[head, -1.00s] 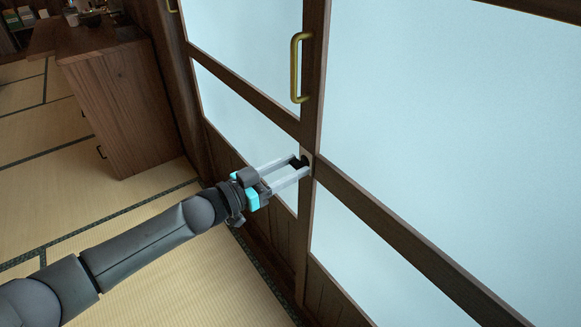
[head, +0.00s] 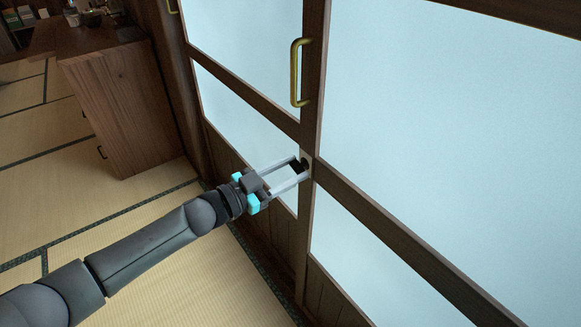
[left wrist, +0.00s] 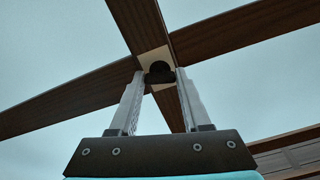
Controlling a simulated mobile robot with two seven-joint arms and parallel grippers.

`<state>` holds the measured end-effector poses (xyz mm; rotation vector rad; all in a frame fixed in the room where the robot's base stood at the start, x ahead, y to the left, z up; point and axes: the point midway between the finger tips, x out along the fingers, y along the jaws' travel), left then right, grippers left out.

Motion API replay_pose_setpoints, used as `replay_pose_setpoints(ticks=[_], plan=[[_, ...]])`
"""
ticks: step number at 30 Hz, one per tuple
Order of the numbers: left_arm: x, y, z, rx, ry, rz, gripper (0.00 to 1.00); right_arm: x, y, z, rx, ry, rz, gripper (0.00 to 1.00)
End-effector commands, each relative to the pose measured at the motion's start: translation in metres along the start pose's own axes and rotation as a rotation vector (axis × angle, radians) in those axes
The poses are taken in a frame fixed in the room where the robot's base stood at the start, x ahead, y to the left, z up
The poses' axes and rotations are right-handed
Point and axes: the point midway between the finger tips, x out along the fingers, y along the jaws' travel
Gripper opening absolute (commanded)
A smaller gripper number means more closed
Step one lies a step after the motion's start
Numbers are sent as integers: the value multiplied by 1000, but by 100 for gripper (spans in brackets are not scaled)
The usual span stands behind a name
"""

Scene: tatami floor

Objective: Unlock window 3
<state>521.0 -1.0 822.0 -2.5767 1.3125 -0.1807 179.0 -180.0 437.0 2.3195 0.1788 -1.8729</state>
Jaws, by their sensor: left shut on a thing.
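The window (head: 430,110) has frosted panes in dark wooden frames. A small dark lock knob (left wrist: 159,72) sits on a pale plate (left wrist: 153,58) where the frame bars cross; in the head view the knob (head: 304,163) is partly hidden by the fingers. My left gripper (head: 300,168) reaches the frame's upright and is shut on the knob, with one finger on each side of it. In the left wrist view the fingertips (left wrist: 159,82) flank the knob. My right gripper is not in view.
A brass handle (head: 295,72) stands on the upright above my left gripper. A wooden cabinet (head: 130,105) stands at the left by the wall. The tatami floor (head: 175,280) is clear around my left arm.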

Motion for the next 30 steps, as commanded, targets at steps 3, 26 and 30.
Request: replay_pose_setpoints(ticks=[3,26,30], plan=[[0,0,-1,109,1,0,0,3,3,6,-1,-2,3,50],[0,0,0,833,1,0,0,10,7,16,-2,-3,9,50],[0,1,1,960,1,1,0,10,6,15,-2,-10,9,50]])
